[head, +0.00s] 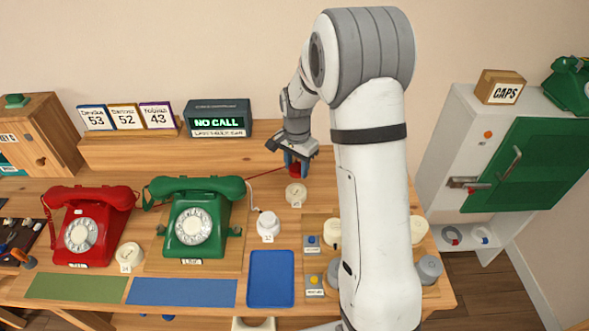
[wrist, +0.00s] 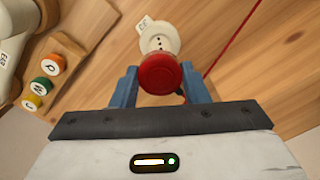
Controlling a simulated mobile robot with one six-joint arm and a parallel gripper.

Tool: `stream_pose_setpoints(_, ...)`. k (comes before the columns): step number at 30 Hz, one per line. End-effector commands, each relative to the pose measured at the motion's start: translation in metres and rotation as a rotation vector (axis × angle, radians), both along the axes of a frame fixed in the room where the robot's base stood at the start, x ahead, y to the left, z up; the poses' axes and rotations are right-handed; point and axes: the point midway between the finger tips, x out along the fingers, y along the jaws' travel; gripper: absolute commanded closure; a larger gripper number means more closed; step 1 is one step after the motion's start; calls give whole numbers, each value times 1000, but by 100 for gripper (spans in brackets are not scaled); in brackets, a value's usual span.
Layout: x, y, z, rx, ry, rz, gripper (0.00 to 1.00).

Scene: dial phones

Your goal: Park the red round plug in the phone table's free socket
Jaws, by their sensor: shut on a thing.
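My gripper (head: 297,158) is shut on the red round plug (head: 295,170), above the back of the phone table. In the wrist view the red plug (wrist: 159,75) sits between the two blue fingers. A red cord (head: 265,172) runs from it to the left. A round cream socket (head: 296,190) with a small label is just in front of the plug in the head view and looks empty. In the wrist view a cream round piece with a label (wrist: 158,37) shows past the plug. I cannot tell the gap between them.
A red phone (head: 90,226) and a green phone (head: 202,220) stand left on the table. A white plug sits at another socket (head: 267,228), and a round socket (head: 130,257) lies between the phones. A blue tray (head: 271,280) is in front. My arm hides part of the right side.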

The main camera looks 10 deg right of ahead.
Motion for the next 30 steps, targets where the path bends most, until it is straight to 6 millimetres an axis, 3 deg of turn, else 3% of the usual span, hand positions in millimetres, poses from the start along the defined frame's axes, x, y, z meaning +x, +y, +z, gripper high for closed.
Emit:
stream_pose_setpoints(11,0,2,-17,0,0,6,77)
stream_pose_setpoints(24,0,4,-56,0,0,9,77)
stream_pose_setpoints(30,0,4,-60,0,-1,9,77)
